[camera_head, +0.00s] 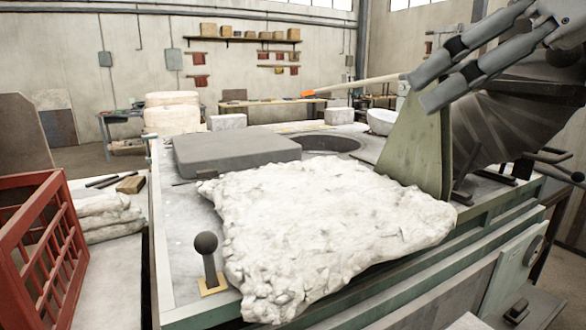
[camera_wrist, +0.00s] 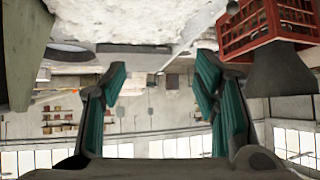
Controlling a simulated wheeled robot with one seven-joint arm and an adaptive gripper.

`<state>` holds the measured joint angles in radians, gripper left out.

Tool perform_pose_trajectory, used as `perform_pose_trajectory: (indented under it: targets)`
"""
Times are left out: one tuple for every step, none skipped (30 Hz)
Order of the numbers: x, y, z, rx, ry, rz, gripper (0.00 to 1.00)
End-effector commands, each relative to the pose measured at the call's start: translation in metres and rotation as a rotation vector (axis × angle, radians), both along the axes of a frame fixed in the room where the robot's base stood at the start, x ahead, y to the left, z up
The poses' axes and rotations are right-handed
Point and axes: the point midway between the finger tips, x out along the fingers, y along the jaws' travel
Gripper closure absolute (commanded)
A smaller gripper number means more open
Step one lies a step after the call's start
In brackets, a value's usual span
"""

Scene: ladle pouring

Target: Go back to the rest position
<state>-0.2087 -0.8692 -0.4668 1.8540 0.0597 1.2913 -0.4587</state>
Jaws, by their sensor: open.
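My gripper (camera_head: 424,92) is at the upper right of the head view, raised above the bench. Its two grey fingers are spread, with nothing held between them. In the wrist view, the gripper (camera_wrist: 160,66) shows teal inner pads well apart, with only the room behind. A pale rod with an orange tip (camera_head: 352,86) shows left of the fingers, behind a green upright plate (camera_head: 415,145). I cannot tell what its hidden end joins.
A rough white slab (camera_head: 330,225) lies on the green-edged bench (camera_head: 180,260). Behind it are a flat grey block (camera_head: 235,152) and a round dark opening (camera_head: 330,145). A red crate (camera_head: 45,250) stands left; a black-knobbed lever (camera_head: 207,262) stands at the front.

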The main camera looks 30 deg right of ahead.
Motion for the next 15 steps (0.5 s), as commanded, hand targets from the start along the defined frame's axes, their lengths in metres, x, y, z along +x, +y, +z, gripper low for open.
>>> perform_pose_trajectory:
  targets:
    - [0.007,0.018,-0.017,-0.007,0.053,-0.009,0.45]
    - [0.011,0.029,-0.028,-0.011,0.082,-0.017,0.45]
    - [0.016,0.042,-0.044,-0.015,0.121,-0.028,0.45]
    - [0.019,0.05,-0.056,-0.019,0.149,-0.038,0.45]
    - [0.021,0.059,-0.069,-0.024,0.178,-0.048,0.45]
    - [0.023,0.07,-0.086,-0.032,0.216,-0.063,0.45]
    - [0.024,0.077,-0.1,-0.038,0.245,-0.075,0.45]
    - [0.024,0.084,-0.114,-0.044,0.274,-0.086,0.45]
    - [0.023,0.092,-0.132,-0.052,0.309,-0.103,0.45]
    - [0.022,0.098,-0.145,-0.06,0.337,-0.115,0.45]
    - [0.02,0.103,-0.158,-0.067,0.361,-0.127,0.45]
    - [0.017,0.108,-0.175,-0.076,0.393,-0.143,0.45]
    - [0.014,0.111,-0.186,-0.083,0.414,-0.155,0.45]
    - [0.011,0.114,-0.197,-0.089,0.433,-0.165,0.45]
    - [0.008,0.116,-0.209,-0.097,0.455,-0.179,0.45]
